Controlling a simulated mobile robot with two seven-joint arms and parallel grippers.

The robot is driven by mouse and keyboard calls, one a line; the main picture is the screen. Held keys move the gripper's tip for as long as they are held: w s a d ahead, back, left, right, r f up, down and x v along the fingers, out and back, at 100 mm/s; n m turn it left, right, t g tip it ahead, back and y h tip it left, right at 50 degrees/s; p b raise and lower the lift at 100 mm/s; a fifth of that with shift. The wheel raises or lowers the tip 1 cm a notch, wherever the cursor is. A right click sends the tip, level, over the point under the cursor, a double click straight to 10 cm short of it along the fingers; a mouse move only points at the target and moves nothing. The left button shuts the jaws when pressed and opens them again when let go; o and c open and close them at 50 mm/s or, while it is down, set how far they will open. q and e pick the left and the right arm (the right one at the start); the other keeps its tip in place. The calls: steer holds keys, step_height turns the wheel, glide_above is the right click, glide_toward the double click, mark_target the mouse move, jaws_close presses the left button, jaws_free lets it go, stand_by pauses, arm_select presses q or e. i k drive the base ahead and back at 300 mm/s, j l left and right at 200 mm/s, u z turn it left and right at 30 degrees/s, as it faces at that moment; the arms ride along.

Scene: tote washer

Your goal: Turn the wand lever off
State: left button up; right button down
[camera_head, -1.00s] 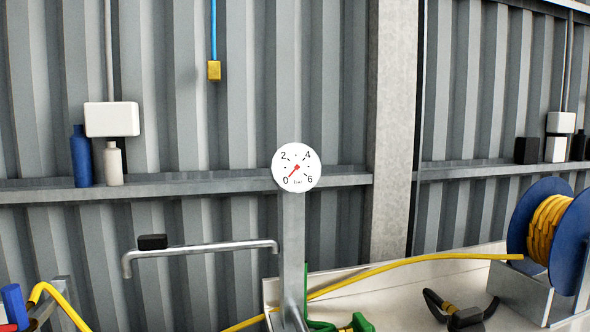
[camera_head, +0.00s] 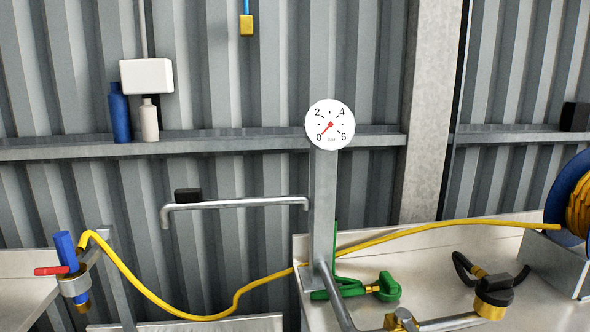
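The wand (camera_head: 66,250) is at the lower left, a blue body standing slightly tilted in a grey metal ring holder (camera_head: 75,284). Brass shows at its lower end (camera_head: 83,304). Its red lever (camera_head: 52,270) sticks out to the left, roughly horizontal and crosswise to the blue body. A yellow hose (camera_head: 150,295) loops from beside the wand's top and runs right across the bench. The round white gauge (camera_head: 329,125) on a post has its red needle near 0. Neither of my grippers is in view.
A grey bench (camera_head: 430,240) at the lower right bears a green fitting (camera_head: 385,288), a black and brass fitting (camera_head: 493,295) and metal pipes. A blue reel (camera_head: 568,195) stands at the right edge. A horizontal rail (camera_head: 235,202) stands between wand and gauge post.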

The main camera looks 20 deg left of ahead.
mark_target(50, 270)
steer(key=u, duration=1.95)
